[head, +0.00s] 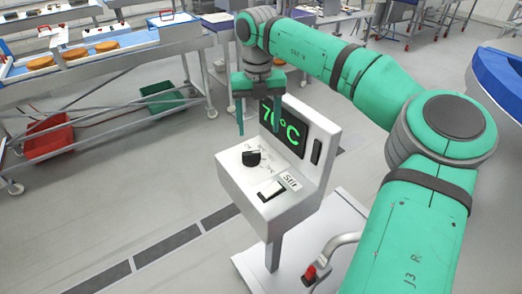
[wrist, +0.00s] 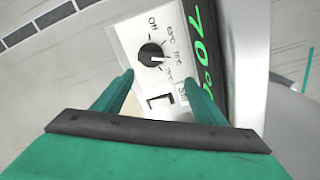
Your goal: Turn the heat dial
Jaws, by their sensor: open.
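The heat dial (head: 251,158) is a black knob on the sloping white panel of a control box (head: 232,182). In the wrist view the dial (wrist: 151,55) has printed marks around it, with "Off" at the upper left and temperatures to the right. Its white pointer line points to the lower right, near the temperature marks. A black display (head: 284,126) behind the panel shows green digits, "70°C" in part hidden by my gripper. My gripper (head: 257,108) is open and empty above the dial, apart from it. Its fingers also show in the wrist view (wrist: 156,82).
A white rocker switch (head: 270,188) and a small label (head: 290,181) sit beside the dial. A red-tipped lever (head: 311,272) stands low at the right. A metal trolley (head: 100,50), a red crate (head: 48,137) and a green crate (head: 165,100) stand at the left.

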